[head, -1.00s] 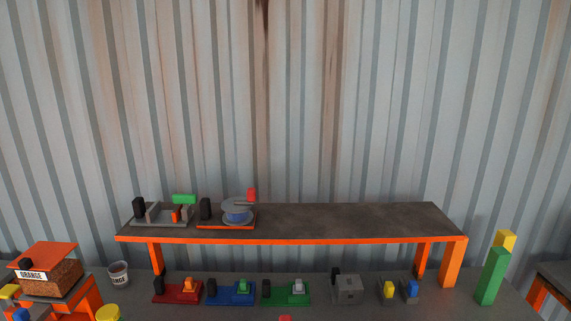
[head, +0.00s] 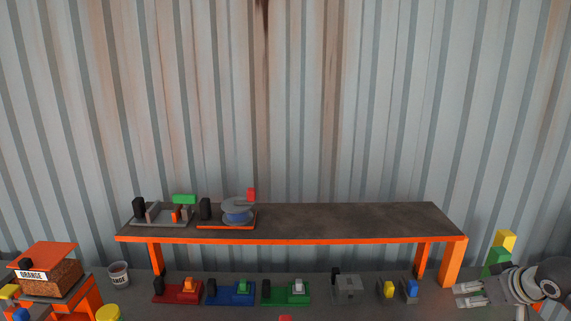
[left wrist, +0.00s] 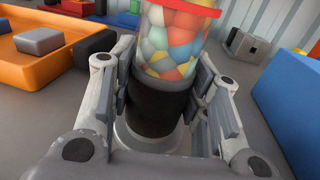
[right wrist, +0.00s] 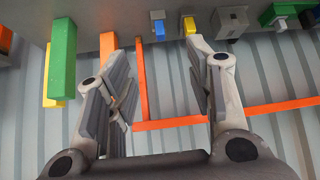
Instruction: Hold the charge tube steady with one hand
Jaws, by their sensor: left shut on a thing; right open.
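The charge tube (left wrist: 163,105) shows in the left wrist view: a clear upper part full of coloured pieces, a red rim at the top and a black sleeve below. My left gripper (left wrist: 163,88) is shut on it, with a finger on either side of the black sleeve. The tube's foot is partly hidden by the gripper. In the head view my right gripper (head: 463,295) is at the lower right, in front of a green post. It is open and empty, and in the right wrist view (right wrist: 152,45) its fingers stand wide apart.
An orange-edged shelf (head: 330,221) stands at the back with two small devices on its left. Red, blue and green fixtures (head: 230,293) and a grey box (head: 348,288) line the bench. The green post (head: 496,262) stands at right. An orange tray (left wrist: 62,47) lies left of the tube.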

